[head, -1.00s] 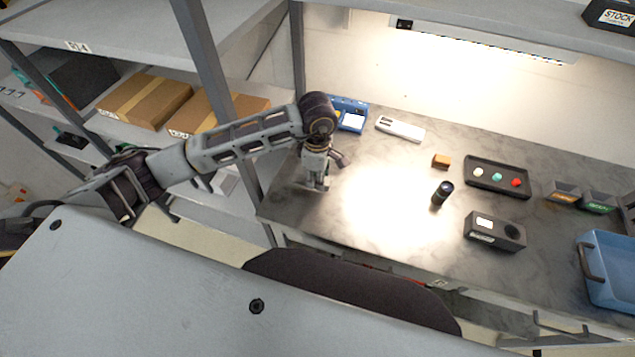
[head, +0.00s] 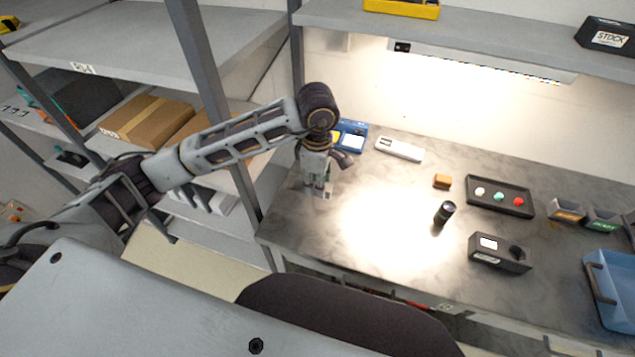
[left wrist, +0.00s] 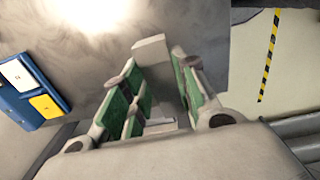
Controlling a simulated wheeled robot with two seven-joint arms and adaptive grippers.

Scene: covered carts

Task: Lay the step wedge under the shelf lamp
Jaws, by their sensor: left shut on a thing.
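My left gripper (head: 318,188) is over the left end of the grey bench. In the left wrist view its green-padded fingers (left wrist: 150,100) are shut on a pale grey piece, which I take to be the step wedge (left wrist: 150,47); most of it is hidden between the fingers. In the head view the held piece is too small to make out. The shelf lamp (head: 480,62) is a lit bar under the upper shelf. Its bright pool (head: 385,215) lies on the bench to the right of my left gripper. My right gripper is not in view.
Behind the gripper are a blue-and-yellow item (head: 352,134) and a white device (head: 400,149). Right of the bright pool stand a black cylinder (head: 444,213), an orange block (head: 442,181), a dark tray (head: 500,197) and a dark box (head: 499,253). The lit patch is bare.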

